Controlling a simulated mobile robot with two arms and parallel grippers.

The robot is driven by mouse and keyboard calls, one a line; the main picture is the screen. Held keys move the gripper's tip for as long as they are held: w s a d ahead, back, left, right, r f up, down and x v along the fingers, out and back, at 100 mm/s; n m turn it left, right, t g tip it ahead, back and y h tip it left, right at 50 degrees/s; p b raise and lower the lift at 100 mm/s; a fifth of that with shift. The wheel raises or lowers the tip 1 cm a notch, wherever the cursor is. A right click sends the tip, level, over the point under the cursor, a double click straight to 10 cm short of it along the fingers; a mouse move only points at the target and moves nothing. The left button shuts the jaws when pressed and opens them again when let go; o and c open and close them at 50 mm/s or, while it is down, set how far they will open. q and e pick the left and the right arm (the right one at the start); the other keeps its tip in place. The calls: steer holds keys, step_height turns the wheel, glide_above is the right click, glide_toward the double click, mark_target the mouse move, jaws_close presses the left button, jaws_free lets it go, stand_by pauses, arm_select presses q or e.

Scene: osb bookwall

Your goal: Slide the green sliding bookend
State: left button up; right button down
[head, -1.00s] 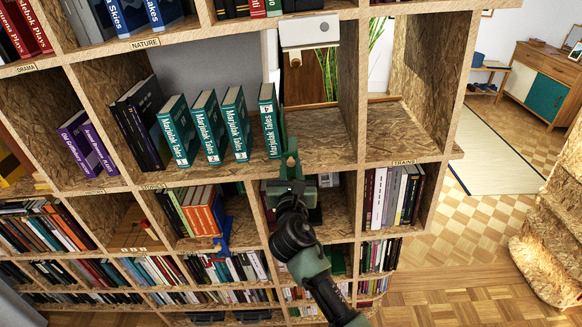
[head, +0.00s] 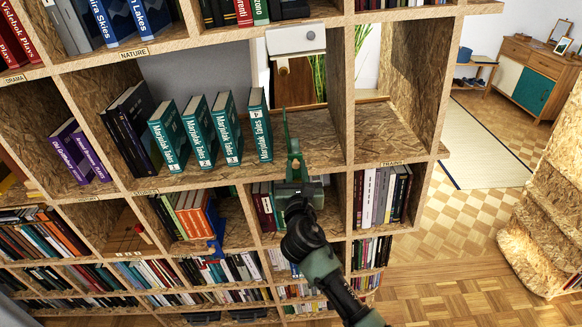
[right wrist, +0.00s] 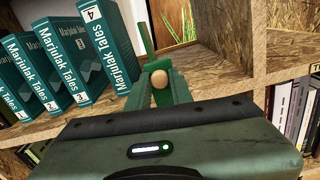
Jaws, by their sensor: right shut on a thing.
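The green bookend (head: 286,132) stands upright on the shelf under the NATURE label, right of the last Marjolak Tales book, volume 4 (head: 259,125), with a gap between them. My right gripper (head: 293,162) is at the shelf's front edge, shut on the bookend. In the right wrist view, a round tan knob (right wrist: 160,78) sits between the gripper's green fingers, and the bookend's thin upright (right wrist: 146,38) rises behind it. The fingers hide part of the bookend's lower end. My left gripper is not in view.
Several green Marjolak Tales books (head: 200,132) lean left of the gap, beside dark books (head: 130,128). Right of the bookend the shelf board (head: 320,150) is bare up to an upright divider (head: 347,110). A white box (head: 296,40) hangs above.

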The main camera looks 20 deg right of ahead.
steer(key=c, duration=1.3)
jaws_free()
steer(key=shift+a, duration=0.15)
steer(key=shift+o, duration=0.2)
steer(key=b+v, duration=0.1)
steer(key=v, duration=0.6)
steer(key=shift+s, duration=0.4)
steer(key=shift+a, duration=0.1)
